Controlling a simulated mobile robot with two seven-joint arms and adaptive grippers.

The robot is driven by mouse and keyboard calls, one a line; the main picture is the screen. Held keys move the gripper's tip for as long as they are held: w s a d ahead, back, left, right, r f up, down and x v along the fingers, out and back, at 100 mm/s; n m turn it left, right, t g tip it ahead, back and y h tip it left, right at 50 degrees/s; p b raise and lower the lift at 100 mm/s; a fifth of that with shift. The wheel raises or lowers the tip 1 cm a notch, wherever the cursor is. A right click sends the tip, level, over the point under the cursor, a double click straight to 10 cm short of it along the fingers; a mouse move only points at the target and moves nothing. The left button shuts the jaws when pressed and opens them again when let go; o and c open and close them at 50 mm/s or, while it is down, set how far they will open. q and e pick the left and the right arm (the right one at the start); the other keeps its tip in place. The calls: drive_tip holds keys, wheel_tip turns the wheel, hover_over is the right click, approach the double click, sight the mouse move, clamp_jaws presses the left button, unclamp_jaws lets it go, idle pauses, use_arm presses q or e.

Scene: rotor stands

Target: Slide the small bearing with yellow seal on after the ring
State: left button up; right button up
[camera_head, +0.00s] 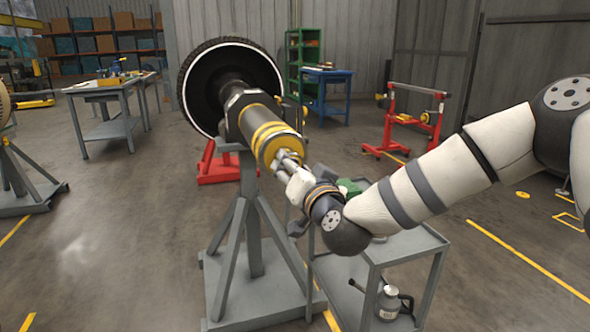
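The rotor's dark shaft (233,110) points toward me from the big wheel, resting on a grey stand (250,230). Yellow bands (262,127) circle the shaft near its close end. A yellow-faced round part (269,150) sits at that end; I cannot tell whether it is the small bearing with yellow seal or part of the shaft. My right gripper (284,160) is in front of this end, fingers pointing at the yellow face. Its fingertips overlap the part, and whether they grip it is unclear. The ring is not clearly distinguishable. My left gripper is not in view.
A grey cart (405,247) with a green item (348,187) on top stands under my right arm, and a can (388,303) is on its lower shelf. A red stand (408,125) and blue bench (328,90) are behind.

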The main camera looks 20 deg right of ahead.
idle(0.3)
drive_tip(key=o, duration=1.6)
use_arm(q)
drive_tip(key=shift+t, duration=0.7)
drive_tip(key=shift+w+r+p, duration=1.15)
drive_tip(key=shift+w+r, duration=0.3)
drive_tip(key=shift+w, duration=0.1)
use_arm(e)
drive_tip(key=shift+s+d, duration=0.2)
drive_tip(key=shift+s, duration=4.3)
